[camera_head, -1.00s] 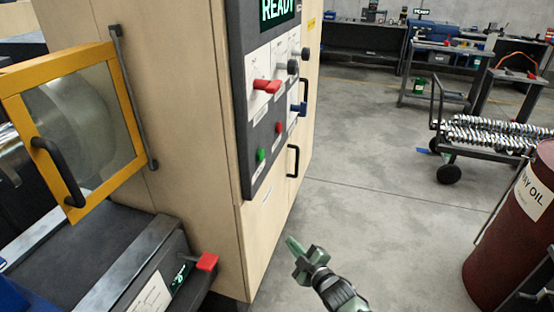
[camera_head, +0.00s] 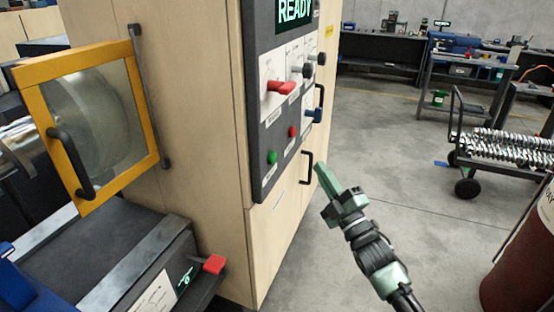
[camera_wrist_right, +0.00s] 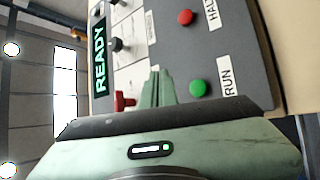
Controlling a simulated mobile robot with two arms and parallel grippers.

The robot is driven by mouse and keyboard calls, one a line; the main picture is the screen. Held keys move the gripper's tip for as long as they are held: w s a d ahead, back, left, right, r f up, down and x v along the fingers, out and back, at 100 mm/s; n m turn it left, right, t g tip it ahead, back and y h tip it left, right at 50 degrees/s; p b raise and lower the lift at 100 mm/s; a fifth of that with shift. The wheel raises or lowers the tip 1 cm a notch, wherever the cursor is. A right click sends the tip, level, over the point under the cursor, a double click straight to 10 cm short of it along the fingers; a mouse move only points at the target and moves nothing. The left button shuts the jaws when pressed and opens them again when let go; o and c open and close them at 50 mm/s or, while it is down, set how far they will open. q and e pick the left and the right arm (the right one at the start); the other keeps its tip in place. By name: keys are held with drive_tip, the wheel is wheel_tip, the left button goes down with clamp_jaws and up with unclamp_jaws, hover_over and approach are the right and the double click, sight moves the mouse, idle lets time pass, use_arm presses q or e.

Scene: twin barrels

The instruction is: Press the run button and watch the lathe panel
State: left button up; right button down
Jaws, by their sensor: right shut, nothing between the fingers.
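The lathe panel (camera_head: 262,160) is a dark plate on the beige cabinet, and its display (camera_head: 295,12) reads READY. The green run button (camera_head: 272,157) is low on the panel, with the red halt button (camera_head: 293,131) above it to the right. In the right wrist view the green button (camera_wrist_right: 199,88) sits beside a RUN label, and the red one (camera_wrist_right: 185,17) beside HALT. My right gripper (camera_head: 322,168) is shut and empty, in front of the panel and to the right of the green button, apart from it. My left gripper is not in view.
A red lever (camera_head: 281,87) and several knobs stick out of the panel. The yellow-framed guard door (camera_head: 152,110) hangs at the left. A red oil barrel (camera_head: 520,275) stands at the lower right, near a cart of metal parts (camera_head: 510,145). The floor between is clear.

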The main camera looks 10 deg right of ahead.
sight(272, 158)
drive_tip(key=w+a+b, duration=0.2)
drive_tip(key=w+a, duration=0.3)
drive_tip(key=a, duration=0.2)
drive_tip(key=shift+a, duration=0.15)
idle(0.3)
drive_tip(key=shift+a, duration=0.15)
idle(1.9)
drive_tip(key=shift+w+a, duration=0.2)
drive_tip(key=shift+a, duration=0.05)
